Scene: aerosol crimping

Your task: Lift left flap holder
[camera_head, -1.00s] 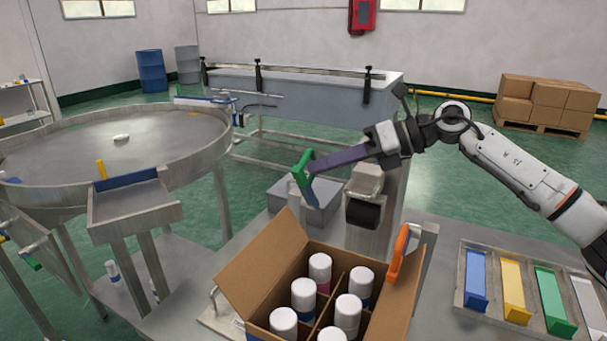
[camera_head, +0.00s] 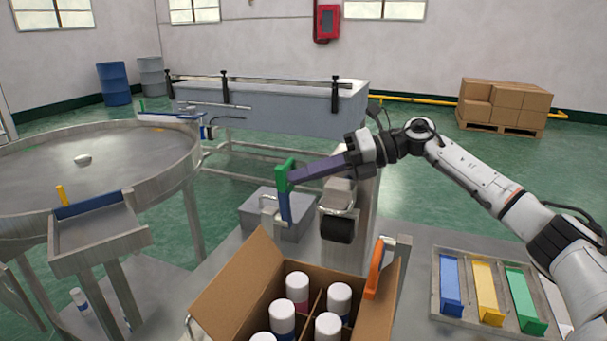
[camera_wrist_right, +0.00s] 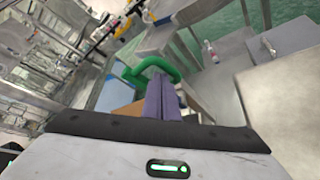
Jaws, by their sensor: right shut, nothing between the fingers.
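A holder with a green handle (camera_head: 285,173) and a blue lower part (camera_head: 285,208) stands roughly upright beyond the open carton (camera_head: 232,285). I take it for the left flap holder. My right gripper (camera_head: 296,177) comes in from the right with its purple fingers shut at the green handle. In the right wrist view, the closed fingertips (camera_wrist_right: 163,86) reach into the looped green handle (camera_wrist_right: 140,72), with nothing clamped between them. Whether the holder's lower end rests on anything is unclear. My left gripper is out of view.
The carton holds several white-capped cans. An orange handle (camera_head: 375,268) stands at its right flap. A grey box (camera_head: 262,222) and a dark roller (camera_head: 337,229) stand behind it. A tray with coloured strips (camera_head: 437,290) lies right, a round table (camera_head: 120,160) left.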

